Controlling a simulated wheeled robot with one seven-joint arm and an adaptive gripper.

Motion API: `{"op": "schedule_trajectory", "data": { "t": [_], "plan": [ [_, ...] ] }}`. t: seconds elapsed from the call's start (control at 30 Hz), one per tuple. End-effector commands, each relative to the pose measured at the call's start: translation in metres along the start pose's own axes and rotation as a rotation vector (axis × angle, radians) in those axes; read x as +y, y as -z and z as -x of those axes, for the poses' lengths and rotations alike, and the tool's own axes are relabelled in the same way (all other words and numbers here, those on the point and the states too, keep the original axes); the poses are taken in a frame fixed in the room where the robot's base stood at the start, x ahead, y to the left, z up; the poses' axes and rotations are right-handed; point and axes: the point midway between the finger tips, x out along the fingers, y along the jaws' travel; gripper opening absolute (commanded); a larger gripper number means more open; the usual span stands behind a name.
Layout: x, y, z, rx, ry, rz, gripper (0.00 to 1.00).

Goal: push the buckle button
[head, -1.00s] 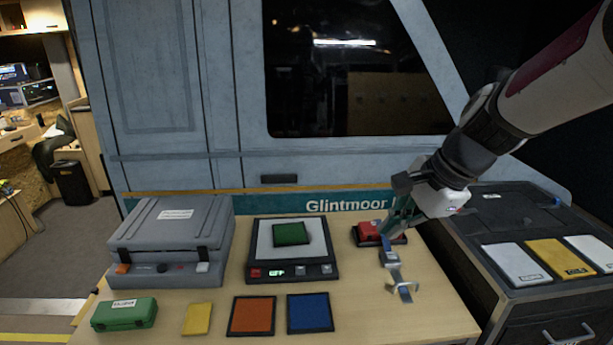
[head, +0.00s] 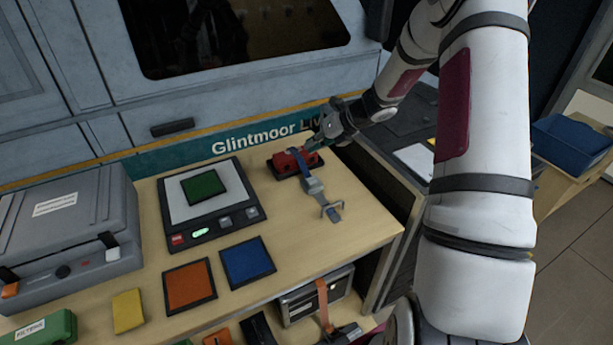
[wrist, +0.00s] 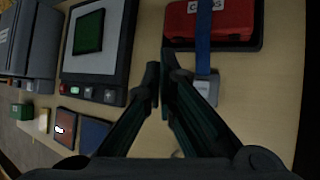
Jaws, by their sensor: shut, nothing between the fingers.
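A red case (head: 289,161) sits in a dark tray near the back right of the bench. A blue strap (head: 300,162) runs over it to a grey buckle (head: 313,187), with a metal end piece (head: 332,209) in front. My gripper (head: 312,146) is shut and empty, just above the case's back right in the head view. In the wrist view my gripper (wrist: 161,78) shows its fingertips left of the buckle (wrist: 204,90); the right finger partly hides the buckle. The strap (wrist: 203,45) and case (wrist: 236,20) show above. I cannot make out the button.
Left of the case stands a scale (head: 210,205) with a green pad (head: 203,187) on it. Orange (head: 190,286) and blue (head: 247,261) pads lie in front. A grey hard case (head: 70,222) stands at far left. The bench right of the buckle is clear.

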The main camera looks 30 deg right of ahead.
Motion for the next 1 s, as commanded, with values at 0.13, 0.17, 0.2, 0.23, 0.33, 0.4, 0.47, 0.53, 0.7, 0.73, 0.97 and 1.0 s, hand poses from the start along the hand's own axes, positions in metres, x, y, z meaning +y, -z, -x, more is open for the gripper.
{"op": "schedule_trajectory", "data": {
  "t": [0.13,0.17,0.2,0.23,0.33,0.4,0.47,0.53,0.7,0.73,0.97,1.0],
  "plan": [
    [-0.017,0.003,-0.007,-0.019,0.002,-0.101,0.00],
    [-0.018,0.003,-0.007,-0.021,0.002,-0.109,0.00],
    [-0.019,0.003,-0.008,-0.023,0.003,-0.117,0.00],
    [-0.020,0.003,-0.008,-0.023,0.003,-0.120,0.00],
    [-0.020,0.003,-0.008,-0.024,0.003,-0.122,0.00],
    [-0.019,0.003,-0.008,-0.023,0.003,-0.121,0.00],
    [-0.019,0.003,-0.008,-0.023,0.003,-0.120,0.00],
    [-0.019,0.004,-0.009,-0.023,0.003,-0.120,0.00],
    [-0.023,0.008,-0.015,-0.022,0.003,-0.121,0.00],
    [-0.024,0.009,-0.017,-0.022,0.002,-0.122,0.00],
    [-0.038,0.025,-0.039,-0.022,0.003,-0.121,0.00],
    [-0.040,0.028,-0.043,-0.022,0.003,-0.121,0.00]
  ]
}}
